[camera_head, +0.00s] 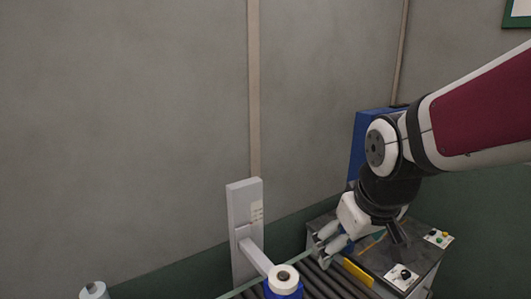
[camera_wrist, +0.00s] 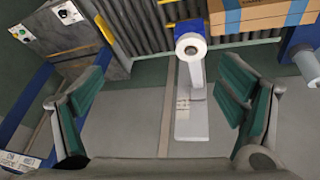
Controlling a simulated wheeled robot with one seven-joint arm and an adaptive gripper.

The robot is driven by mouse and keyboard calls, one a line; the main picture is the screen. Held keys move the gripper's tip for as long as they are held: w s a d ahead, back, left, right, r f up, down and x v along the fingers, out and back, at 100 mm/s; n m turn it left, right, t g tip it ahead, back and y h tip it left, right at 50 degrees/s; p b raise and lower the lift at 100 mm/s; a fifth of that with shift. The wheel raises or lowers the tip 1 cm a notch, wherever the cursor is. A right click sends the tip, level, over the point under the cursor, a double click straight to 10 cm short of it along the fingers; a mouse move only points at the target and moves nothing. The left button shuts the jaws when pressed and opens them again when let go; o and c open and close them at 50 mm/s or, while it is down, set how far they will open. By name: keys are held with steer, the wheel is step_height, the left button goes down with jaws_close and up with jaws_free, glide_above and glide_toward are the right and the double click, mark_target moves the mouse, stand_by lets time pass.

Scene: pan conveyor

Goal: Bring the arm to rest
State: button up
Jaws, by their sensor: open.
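My arm reaches in from the right in the head view, and my gripper (camera_head: 328,248) hangs pointing down and left above the roller conveyor (camera_head: 322,285). In the wrist view my gripper (camera_wrist: 160,108) is open, with its two green-padded fingers wide apart. Nothing is between the fingers but the background wall and a grey post. The conveyor rollers (camera_wrist: 140,25) show at the top of the wrist view, apart from the fingers.
A grey post (camera_head: 246,230) with an arm and a white roll (camera_head: 283,277) stands left of my gripper. A control cabinet (camera_head: 425,262) with buttons is at the right. A cardboard box (camera_wrist: 260,17) lies on the conveyor.

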steer(key=s+d+r+m, duration=0.1)
steer(key=s+d+r, duration=0.1)
steer(key=s, duration=0.4)
steer(key=s+d+r+m, duration=0.1)
steer(key=s+r+m, duration=0.1)
steer(key=s, duration=0.4)
steer(key=shift+s+d+m+t+b, duration=0.3)
steer(key=shift+s+d+t+b, duration=0.1)
steer(key=shift+b, duration=0.05)
